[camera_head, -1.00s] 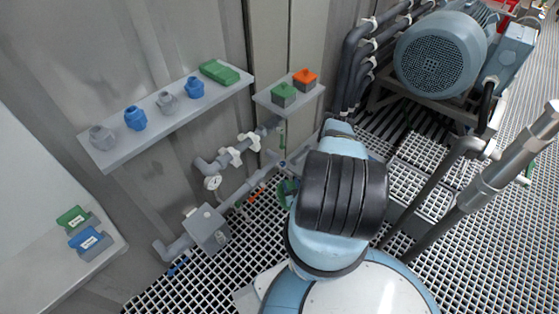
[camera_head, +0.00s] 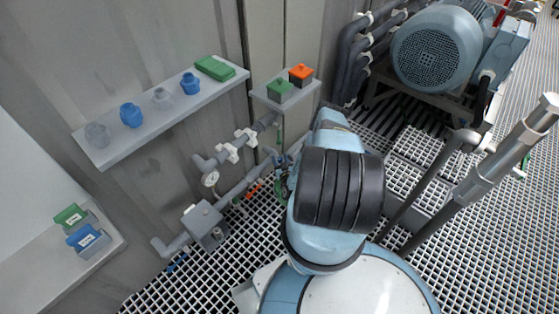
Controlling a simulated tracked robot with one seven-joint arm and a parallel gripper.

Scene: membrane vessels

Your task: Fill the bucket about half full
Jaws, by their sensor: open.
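No bucket can be made out for certain. A green round-edged object (camera_head: 281,188) shows partly beside my arm, low by the wall pipes; my arm hides the rest, and I cannot tell whether it is the bucket. Grey pipework with a pressure gauge (camera_head: 210,179) and a grey box (camera_head: 203,221) runs along the wall just left of it. A thin green part (camera_head: 280,132) hangs below the small shelf. My gripper is not visible; my blue arm with its black ribbed joint covers the middle of the view. No water level can be seen.
A wall shelf (camera_head: 150,135) holds grey and blue fittings and a green block. A small shelf (camera_head: 292,98) carries a green and an orange box. A large motor (camera_head: 437,50) stands at the upper right. Open grating floor (camera_head: 470,240) lies to the right.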

